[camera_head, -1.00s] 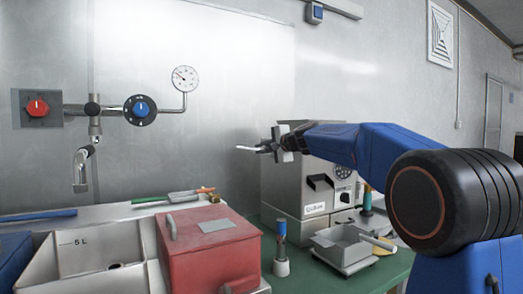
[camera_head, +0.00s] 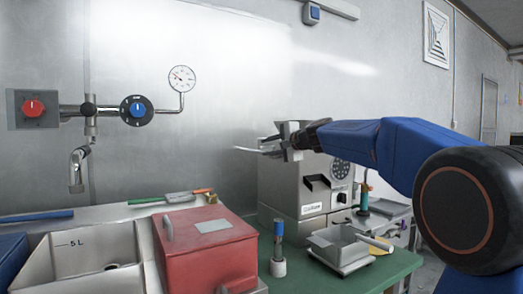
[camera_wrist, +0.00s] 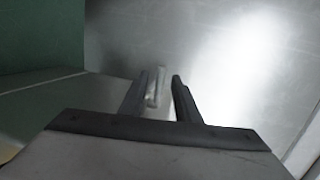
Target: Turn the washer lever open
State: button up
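Wall plumbing at the left in the head view carries a red knob (camera_head: 33,107), a blue knob (camera_head: 138,110) with a dark ring, and a metal spout (camera_head: 77,170) hanging over the sink. I cannot tell for sure which part is the washer lever. My gripper (camera_head: 250,149) is right of the plumbing, in front of the steel wall and beside the grinder (camera_head: 309,190), pointing left. Its fingers are apart, well away from the knobs. In the wrist view the dark fingers (camera_wrist: 160,99) are apart, with a small pale metal piece (camera_wrist: 157,86) showing between them, its contact unclear.
A red box (camera_head: 205,250) stands beside the steel sink (camera_head: 95,250). A pressure gauge (camera_head: 182,78) rises from the pipe. A small metal tray (camera_head: 340,250) and a blue-topped tool (camera_head: 279,245) stand on the green bench (camera_head: 300,280). The wall between plumbing and gripper is clear.

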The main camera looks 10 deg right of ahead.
jog(key=v, duration=1.1)
jog(key=shift+s, duration=0.1)
